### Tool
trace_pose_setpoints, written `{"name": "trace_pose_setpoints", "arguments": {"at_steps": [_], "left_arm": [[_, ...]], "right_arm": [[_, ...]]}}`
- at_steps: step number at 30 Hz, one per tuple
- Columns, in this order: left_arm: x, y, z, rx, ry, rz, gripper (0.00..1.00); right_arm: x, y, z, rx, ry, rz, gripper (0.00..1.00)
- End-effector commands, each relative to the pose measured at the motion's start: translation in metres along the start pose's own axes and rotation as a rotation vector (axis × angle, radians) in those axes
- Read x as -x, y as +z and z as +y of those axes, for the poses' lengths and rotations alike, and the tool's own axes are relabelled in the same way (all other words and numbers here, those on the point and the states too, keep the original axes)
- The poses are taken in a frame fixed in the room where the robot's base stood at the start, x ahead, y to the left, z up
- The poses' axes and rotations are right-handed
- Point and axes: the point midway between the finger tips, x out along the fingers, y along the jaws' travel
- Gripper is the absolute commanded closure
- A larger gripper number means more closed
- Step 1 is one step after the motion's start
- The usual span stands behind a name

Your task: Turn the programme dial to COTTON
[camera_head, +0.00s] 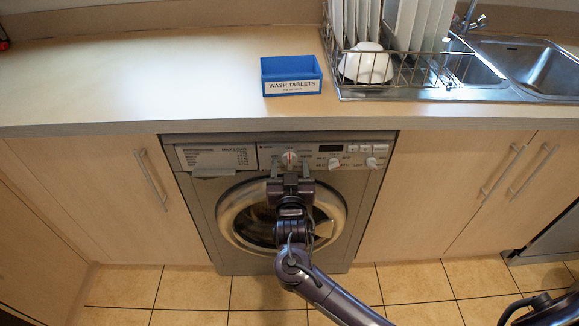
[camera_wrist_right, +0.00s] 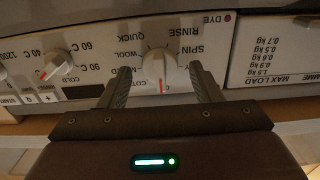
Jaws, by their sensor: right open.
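The programme dial (camera_head: 289,159) is a pale round knob on the washing machine's front panel. In the right wrist view, where the lettering is upside down, the dial (camera_wrist_right: 158,68) has a raised grip bar with a red mark at its lower end in the picture. Labels around it include SPIN, RINSE, QUICK and WOOL. My left gripper is out of view.
Two smaller knobs (camera_head: 371,162) (camera_head: 333,163) and a dark display (camera_head: 331,148) sit right of the dial. The detergent drawer (camera_head: 215,157) is left of it. Above, the counter (camera_head: 150,75) carries a blue WASH TABLETS box (camera_head: 291,76) and a dish rack (camera_head: 400,82).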

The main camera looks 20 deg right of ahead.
Motion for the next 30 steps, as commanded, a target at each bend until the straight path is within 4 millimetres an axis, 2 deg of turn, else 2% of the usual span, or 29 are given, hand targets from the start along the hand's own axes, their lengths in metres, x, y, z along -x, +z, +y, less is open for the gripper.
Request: {"name": "trace_pose_setpoints", "arguments": {"at_steps": [8,18,30], "left_arm": [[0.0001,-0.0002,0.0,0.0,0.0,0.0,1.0],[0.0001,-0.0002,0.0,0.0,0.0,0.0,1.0],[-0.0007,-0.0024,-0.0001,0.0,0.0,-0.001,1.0]], "right_arm": [[-0.0023,0.0002,0.0,0.0,0.0,-0.001,0.42],[-0.002,0.0002,0.0,0.0,0.0,-0.001,0.85],[-0.0017,0.0016,-0.0001,-0.088,0.001,-0.003,0.86]]}}
